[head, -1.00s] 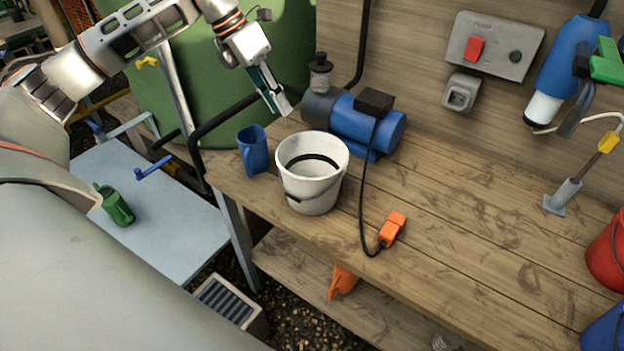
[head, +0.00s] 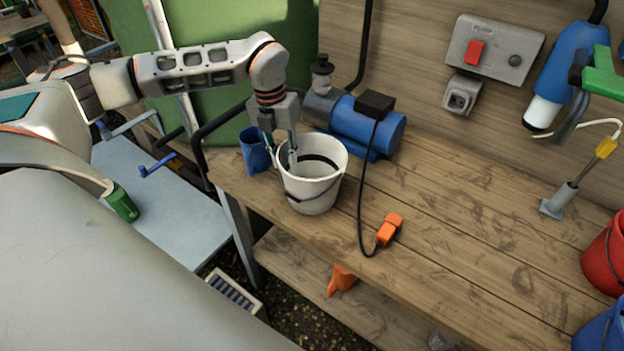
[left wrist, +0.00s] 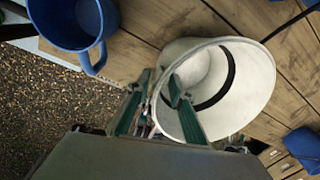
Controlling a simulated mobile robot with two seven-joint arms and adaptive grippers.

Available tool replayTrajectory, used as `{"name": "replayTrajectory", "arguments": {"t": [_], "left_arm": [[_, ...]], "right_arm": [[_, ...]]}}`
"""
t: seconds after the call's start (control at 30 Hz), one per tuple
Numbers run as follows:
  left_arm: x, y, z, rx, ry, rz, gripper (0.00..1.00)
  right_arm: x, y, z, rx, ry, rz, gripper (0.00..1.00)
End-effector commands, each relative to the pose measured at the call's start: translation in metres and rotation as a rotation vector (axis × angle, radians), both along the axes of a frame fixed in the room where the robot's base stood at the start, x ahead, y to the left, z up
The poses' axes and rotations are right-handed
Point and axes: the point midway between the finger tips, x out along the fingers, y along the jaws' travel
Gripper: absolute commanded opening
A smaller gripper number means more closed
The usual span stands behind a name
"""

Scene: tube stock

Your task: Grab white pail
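The white pail (head: 318,190) stands upright on the wooden bench, its dark handle resting against it. My left gripper (head: 282,160) points down at the pail's left rim. In the left wrist view, the pail (left wrist: 245,90) lies at the fingers (left wrist: 160,92), one finger inside its mouth and the other outside, with the rim between them. The fingers stand apart with a visible gap, so the gripper looks open. My right gripper is in neither view.
A blue mug (head: 254,150) stands close left of the pail, beside the gripper; it also shows in the left wrist view (left wrist: 72,22). A blue pump (head: 365,128) stands behind the pail. A black cable with an orange plug (head: 389,230) lies to the right. The bench's middle is clear.

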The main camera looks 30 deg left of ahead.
Motion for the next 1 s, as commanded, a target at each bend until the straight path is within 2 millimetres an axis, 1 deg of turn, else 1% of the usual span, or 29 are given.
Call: {"name": "replayTrajectory", "arguments": {"t": [0.03, 0.1, 0.23, 0.47, 0.5, 0.57, 1.0], "left_arm": [[-0.002, 0.000, -0.008, 0.000, 0.004, 0.001, 0.21], [-0.001, -0.001, -0.018, -0.001, 0.003, 0.000, 0.21], [-0.001, -0.002, -0.028, -0.001, 0.001, -0.001, 0.21], [0.000, -0.002, -0.029, -0.001, 0.000, -0.001, 0.21], [0.000, -0.002, -0.029, -0.001, 0.000, -0.001, 0.16], [0.000, -0.002, -0.029, -0.001, 0.000, -0.001, 0.01], [0.000, -0.002, -0.027, -0.001, -0.001, -0.001, 0.00]], "right_arm": [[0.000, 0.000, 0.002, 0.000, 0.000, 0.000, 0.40], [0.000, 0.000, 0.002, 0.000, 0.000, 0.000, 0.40], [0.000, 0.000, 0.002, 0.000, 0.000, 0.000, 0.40], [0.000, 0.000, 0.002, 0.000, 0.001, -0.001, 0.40], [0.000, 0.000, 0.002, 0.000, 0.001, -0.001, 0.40], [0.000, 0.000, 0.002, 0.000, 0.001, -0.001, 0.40], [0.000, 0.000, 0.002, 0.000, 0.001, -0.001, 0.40]]}}
